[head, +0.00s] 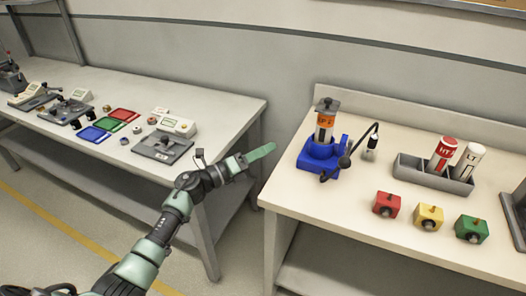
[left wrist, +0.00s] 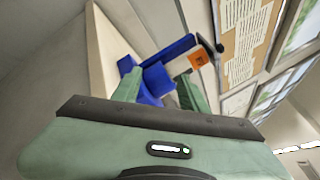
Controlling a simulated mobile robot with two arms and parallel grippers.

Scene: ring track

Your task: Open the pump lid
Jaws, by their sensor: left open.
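The pump stands on the right-hand table, with a blue base (head: 318,155) and a cylinder with an orange label (head: 325,120). Its dark grey lid (head: 327,105) sits on top of the cylinder and looks closed. My left gripper (head: 262,153) is to the left of the pump, near the table's left edge, apart from it. In the left wrist view, my left gripper (left wrist: 160,90) is open and empty. Beyond its fingers that view shows the blue base (left wrist: 152,78), the orange label (left wrist: 199,60) and the dark lid (left wrist: 207,44). My right gripper is not in view.
A black gooseneck lamp-like part (head: 372,142) stands right of the pump. A grey tray (head: 408,172) holds red and white bottles. Red (head: 386,204), yellow (head: 429,216) and green (head: 471,229) blocks sit in front. A gap separates the left table (head: 225,108).

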